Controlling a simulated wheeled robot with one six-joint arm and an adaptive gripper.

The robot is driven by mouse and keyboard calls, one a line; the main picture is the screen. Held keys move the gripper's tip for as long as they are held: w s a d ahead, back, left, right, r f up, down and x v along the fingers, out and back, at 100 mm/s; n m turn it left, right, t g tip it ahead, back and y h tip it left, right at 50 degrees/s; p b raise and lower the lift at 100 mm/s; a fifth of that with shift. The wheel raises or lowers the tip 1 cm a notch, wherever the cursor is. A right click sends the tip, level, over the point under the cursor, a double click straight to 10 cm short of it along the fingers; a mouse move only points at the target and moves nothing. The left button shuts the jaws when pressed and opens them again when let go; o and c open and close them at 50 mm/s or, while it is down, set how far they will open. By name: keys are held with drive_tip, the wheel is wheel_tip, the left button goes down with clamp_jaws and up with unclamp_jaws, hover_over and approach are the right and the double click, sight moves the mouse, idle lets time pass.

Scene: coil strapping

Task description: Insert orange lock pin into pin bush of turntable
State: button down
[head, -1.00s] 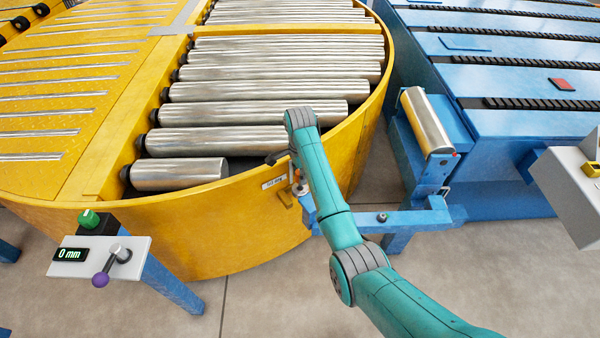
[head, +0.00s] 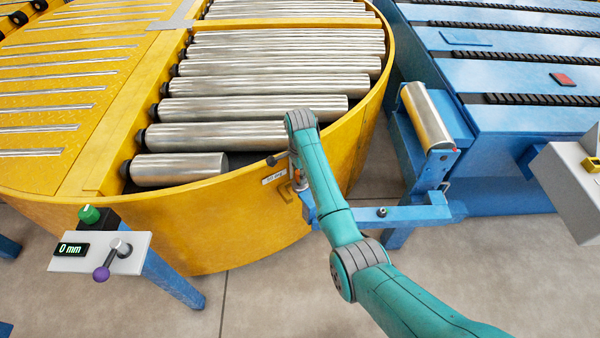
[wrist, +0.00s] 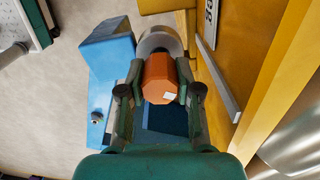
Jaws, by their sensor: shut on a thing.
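The orange lock pin (wrist: 158,75) is in the wrist view, with its faceted end facing the camera. My gripper (wrist: 160,92) is shut on it, one finger on each side. A grey round ring (wrist: 160,40) shows just beyond the pin; it looks like the bush, but I cannot tell whether the pin's hidden tip is inside it. The yellow turntable (head: 245,225) with steel rollers is in the head view. In that view my arm reaches its rim, and the gripper and pin are mostly hidden there.
A blue bracket (wrist: 108,45) is beside the ring, and a yellow wall (wrist: 275,70) with a grey plate is close on the right in the wrist view. In the head view, a blue conveyor (head: 510,75) stands right and a control panel (head: 70,262) reading 0 mm stands left.

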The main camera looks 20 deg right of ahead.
drive_tip(key=shift+f, duration=1.1)
drive_tip(key=c, duration=0.7)
unclamp_jaws()
wheel_tip(320, 180, up, 12)
drive_tip(key=shift+r, duration=0.1)
drive_tip(key=shift+s, duration=0.1)
